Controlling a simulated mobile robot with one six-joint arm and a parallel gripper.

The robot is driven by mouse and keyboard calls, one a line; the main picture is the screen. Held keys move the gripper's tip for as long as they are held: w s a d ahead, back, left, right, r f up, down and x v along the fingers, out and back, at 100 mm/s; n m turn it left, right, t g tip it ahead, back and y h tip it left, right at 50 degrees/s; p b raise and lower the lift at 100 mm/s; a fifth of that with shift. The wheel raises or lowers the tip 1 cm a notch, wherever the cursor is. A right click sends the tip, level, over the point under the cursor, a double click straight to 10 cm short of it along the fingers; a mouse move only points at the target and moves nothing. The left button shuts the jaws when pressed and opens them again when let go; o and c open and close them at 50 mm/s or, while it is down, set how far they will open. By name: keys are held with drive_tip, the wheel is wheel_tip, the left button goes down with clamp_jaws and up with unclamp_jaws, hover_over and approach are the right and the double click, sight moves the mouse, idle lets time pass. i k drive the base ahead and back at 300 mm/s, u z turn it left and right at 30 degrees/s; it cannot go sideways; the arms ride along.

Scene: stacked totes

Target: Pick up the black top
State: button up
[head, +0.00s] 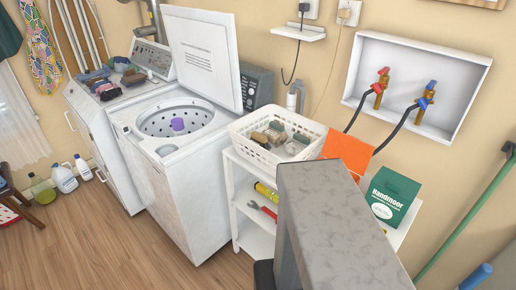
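I cannot make out a clearly black top. A white laundry basket (250,150) on the white shelf cart holds folded cloths in grey, brown and dark tones, too small to tell apart. A pile of garments (112,82) in dark, reddish and blue-grey tones lies on the left white machine. The open washer's drum (160,122) shows only a purple agitator in its middle. A grey block, likely my own arm, fills the lower middle and hides part of the cart. My gripper is not in view.
The washer lid (205,55) stands open. The cart (240,200) holds a yellow bottle and a red tool on its shelves. An orange card (347,150) and a green box (392,196) stand right of the basket. Bottles stand at left; the wood floor (110,245) in front is clear.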

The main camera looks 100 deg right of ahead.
sight(260, 140)
drive_tip(key=u, duration=1.45)
drive_tip(key=k, duration=0.1)
drive_tip(key=z, duration=2.7)
drive_tip(key=i, duration=1)
drive_tip(key=z, duration=0.05)
